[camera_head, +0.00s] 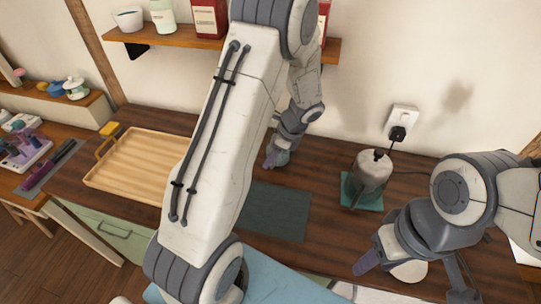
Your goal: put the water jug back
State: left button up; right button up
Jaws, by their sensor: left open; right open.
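A pale grey, rounded vessel with a dark knob on top (372,172), which looks like the jug, stands upright on a small teal mat (362,201) on the dark wooden counter. My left gripper (276,157) points down over the counter, left of the vessel and apart from it. It is open; its fingertips are small and partly hidden by my arm. My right gripper (367,263) is open near the counter's front, below the vessel in the picture and apart from it. A white round thing (409,271) shows beside it, mostly hidden by my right arm.
A dark green mat (272,212) lies bare mid-counter. A wooden tray (140,163) lies empty at left. A wall socket with a black plug (397,132) has a cord running down behind the vessel. A shelf (170,37) with containers hangs above. My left arm hides part of the counter.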

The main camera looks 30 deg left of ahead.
pick_arm(q)
jog(key=s+b+v, duration=0.1)
jog(key=v, duration=1.1)
jog(key=s+d+r+n+t+h, duration=0.1)
jog(key=s+d+r+n+h, duration=0.25)
jog(key=s+d, duration=0.8)
jog(key=s+d+n+h, duration=0.2)
jog(key=s+d+n, duration=0.3)
jog(key=s, duration=0.7)
jog(key=shift+s+d, duration=0.15)
jog(key=shift+d, duration=0.8)
